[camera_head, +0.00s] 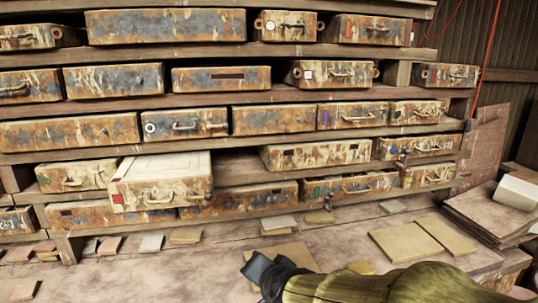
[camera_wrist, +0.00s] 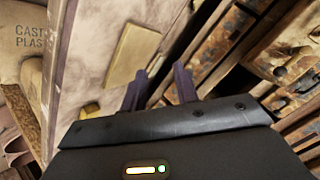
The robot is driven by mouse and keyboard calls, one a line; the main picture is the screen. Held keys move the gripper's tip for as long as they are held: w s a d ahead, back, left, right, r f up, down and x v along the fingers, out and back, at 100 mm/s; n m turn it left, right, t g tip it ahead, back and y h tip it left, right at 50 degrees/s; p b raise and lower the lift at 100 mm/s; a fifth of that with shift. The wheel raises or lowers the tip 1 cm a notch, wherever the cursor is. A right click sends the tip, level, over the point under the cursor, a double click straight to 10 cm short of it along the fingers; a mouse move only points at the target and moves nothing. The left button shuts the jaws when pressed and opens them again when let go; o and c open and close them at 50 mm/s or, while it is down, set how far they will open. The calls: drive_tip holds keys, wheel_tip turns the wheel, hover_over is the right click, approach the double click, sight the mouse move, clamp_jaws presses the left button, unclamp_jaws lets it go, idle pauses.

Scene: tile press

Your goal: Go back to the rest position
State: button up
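My gripper (camera_head: 258,266) is at the bottom centre of the head view, over the workbench and in front of the rack. My yellow-green arm reaches in from the lower right. In the wrist view, the two dark fingers of my gripper (camera_wrist: 160,78) stand apart with nothing between them. The gripper is tilted, so the bench and rack appear turned there. A flat tan tile (camera_head: 284,256) lies on the bench beside and behind the gripper.
A rack of rusty metal cases (camera_head: 165,25) fills the back. One pale-topped case (camera_head: 160,180) sticks out at left. Tan tiles (camera_head: 408,243) lie on the bench at right, near stacked boards (camera_head: 490,210). A bag marked "CAST PLAS" (camera_wrist: 22,40) shows in the wrist view.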

drive_tip(key=s+d+f+n+g+h, duration=0.25)
drive_tip(key=s+d+f+g, duration=0.2)
drive_tip(key=d+f, duration=0.35)
drive_tip(key=s+d+f+n+g+h, duration=0.1)
drive_tip(key=s+d+f+n+g, duration=0.2)
drive_tip(key=s+d+f, duration=0.5)
wheel_tip(320, 180, up, 16)
drive_tip(key=w+p, duration=0.2)
drive_tip(key=p, duration=1.2)
drive_tip(key=shift+w+d, duration=0.35)
drive_tip(key=shift+d, duration=0.05)
drive_tip(key=shift+f, duration=0.1)
